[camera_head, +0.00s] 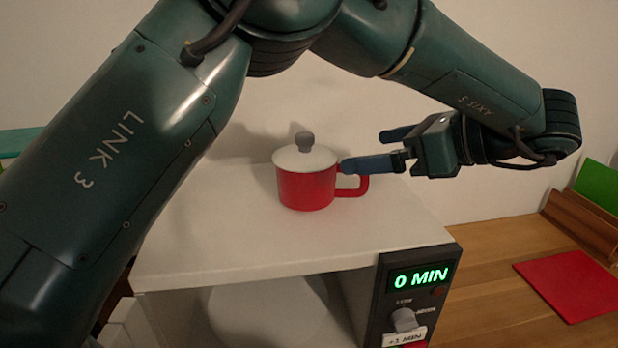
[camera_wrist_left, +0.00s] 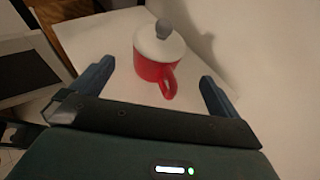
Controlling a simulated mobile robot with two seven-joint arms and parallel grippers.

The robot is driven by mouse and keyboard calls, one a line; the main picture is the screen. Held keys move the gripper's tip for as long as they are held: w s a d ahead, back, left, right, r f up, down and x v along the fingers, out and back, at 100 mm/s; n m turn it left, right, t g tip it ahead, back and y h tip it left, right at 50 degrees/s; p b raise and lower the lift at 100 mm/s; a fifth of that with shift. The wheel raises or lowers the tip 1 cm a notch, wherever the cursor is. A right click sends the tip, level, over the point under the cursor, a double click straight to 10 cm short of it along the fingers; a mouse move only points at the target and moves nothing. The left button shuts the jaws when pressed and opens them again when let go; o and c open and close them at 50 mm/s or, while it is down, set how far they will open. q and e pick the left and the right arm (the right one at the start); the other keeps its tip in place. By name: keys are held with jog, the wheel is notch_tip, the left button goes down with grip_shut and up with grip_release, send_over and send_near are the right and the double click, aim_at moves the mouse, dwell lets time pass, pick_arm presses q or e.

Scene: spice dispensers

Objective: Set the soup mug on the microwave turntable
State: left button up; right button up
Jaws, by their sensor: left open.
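The red soup mug (camera_head: 307,190) with a white lid and grey knob stands upright on top of the white microwave (camera_head: 210,245). Its handle points right in the head view. My left gripper (camera_head: 370,150) is open, with blue fingers pointing at the mug from the handle side. In the left wrist view the mug (camera_wrist_left: 158,55) lies ahead between the two spread fingers (camera_wrist_left: 157,88), its handle toward the gripper. I cannot tell whether a finger touches the handle. The round turntable (camera_head: 265,312) shows partly inside the microwave's open front. My right gripper is not in view.
The microwave's control panel (camera_head: 415,300) reads 0 MIN and has a knob below. A red mat (camera_head: 572,283) lies on the wooden counter (camera_head: 500,255) at right, near a wooden holder (camera_head: 582,225) with a green item. A wall stands behind.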

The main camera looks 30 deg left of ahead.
aim_at(328, 160)
pick_arm(q)
jog(key=p+x, duration=0.1)
jog(key=x, duration=0.5)
jog(key=shift+f, duration=0.1)
jog(key=shift+f+p+x, duration=0.15)
jog(key=shift+p+x, duration=0.3)
jog(key=shift+x, duration=1.05)
jog(key=shift+f+p+x, duration=0.1)
jog(key=shift+p+x, duration=0.35)
jog(key=shift+x, duration=1.05)
jog(key=shift+d, duration=0.15)
jog(key=shift+c, duration=0.2)
jog(key=shift+r, duration=0.1)
jog(key=c, duration=1.1)
notch_tip(328, 160, up, 10)
jog(key=shift+f+b, duration=0.15)
jog(key=shift+b, duration=0.75)
jog(key=shift+c, duration=0.2)
